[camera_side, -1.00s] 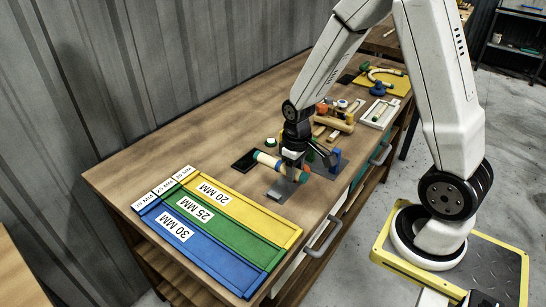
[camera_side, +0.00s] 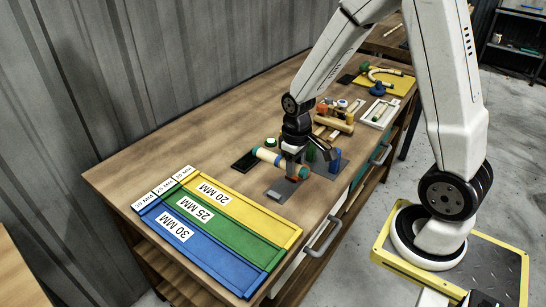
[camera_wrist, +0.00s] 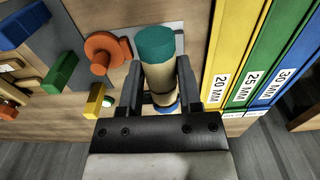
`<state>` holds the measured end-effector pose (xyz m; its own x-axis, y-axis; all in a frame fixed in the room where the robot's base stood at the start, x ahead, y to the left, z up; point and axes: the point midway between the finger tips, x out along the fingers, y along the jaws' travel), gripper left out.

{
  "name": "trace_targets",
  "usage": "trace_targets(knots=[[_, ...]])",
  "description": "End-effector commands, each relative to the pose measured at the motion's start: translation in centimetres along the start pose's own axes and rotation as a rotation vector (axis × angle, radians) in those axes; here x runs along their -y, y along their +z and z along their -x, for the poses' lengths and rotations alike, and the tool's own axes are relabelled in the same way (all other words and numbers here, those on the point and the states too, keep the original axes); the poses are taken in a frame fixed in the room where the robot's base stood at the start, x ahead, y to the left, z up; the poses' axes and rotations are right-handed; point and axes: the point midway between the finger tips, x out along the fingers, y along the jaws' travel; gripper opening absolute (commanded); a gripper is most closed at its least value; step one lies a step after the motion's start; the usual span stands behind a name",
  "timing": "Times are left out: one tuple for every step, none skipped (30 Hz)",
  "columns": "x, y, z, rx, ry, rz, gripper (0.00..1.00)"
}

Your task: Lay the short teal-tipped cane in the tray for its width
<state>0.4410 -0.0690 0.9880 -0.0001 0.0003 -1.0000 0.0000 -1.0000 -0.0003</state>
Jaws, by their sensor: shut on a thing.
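The short cane (camera_side: 269,157) has a tan body and a teal tip, which shows large at the top of the wrist view (camera_wrist: 155,43). My gripper (camera_side: 293,171) is shut on it, with one finger on each side in the wrist view (camera_wrist: 158,75). The cane is tilted in the side view, close above the grey plate (camera_side: 280,192). The tray has yellow 20 MM (camera_side: 240,209), green 25 MM (camera_side: 222,230) and blue 30 MM (camera_side: 190,243) lanes, left of my gripper in the side view. The lanes look empty. The jaws hide part of the cane.
A dark flat pad (camera_side: 244,161) lies behind the cane. A blue peg (camera_side: 335,161) stands right of my gripper. An orange round piece (camera_wrist: 103,53) and a green block (camera_wrist: 61,72) show in the wrist view. Bare wood lies between the pad and the tray.

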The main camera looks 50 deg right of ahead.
Motion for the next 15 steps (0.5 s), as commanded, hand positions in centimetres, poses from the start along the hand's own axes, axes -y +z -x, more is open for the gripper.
trace_targets(knots=[[0.2,-0.1,0.0,0.000,0.000,0.002,0.00],[0.4,-0.1,0.0,0.000,0.000,0.002,0.00],[0.7,-0.2,0.0,0.000,0.000,0.002,0.00],[0.9,-0.2,-0.1,0.000,0.000,0.003,0.00],[1.2,-0.3,-0.1,0.000,0.000,0.004,0.00],[1.7,-0.4,-0.1,0.000,0.000,0.005,0.00],[2.1,-0.5,-0.1,0.000,0.000,0.005,0.00],[2.5,-0.6,-0.1,0.000,0.000,0.006,0.00],[3.2,-0.7,-0.2,0.000,0.000,0.006,0.00],[3.7,-0.8,-0.2,0.000,0.000,0.007,0.00],[4.3,-0.9,-0.2,0.000,0.000,0.007,0.00],[5.1,-0.9,-0.3,0.000,0.000,0.008,0.00],[5.7,-1.0,-0.3,0.000,0.000,0.008,0.00],[6.3,-1.1,-0.3,0.000,0.000,0.008,0.00],[7.2,-1.1,-0.4,0.000,0.000,0.009,0.00]])
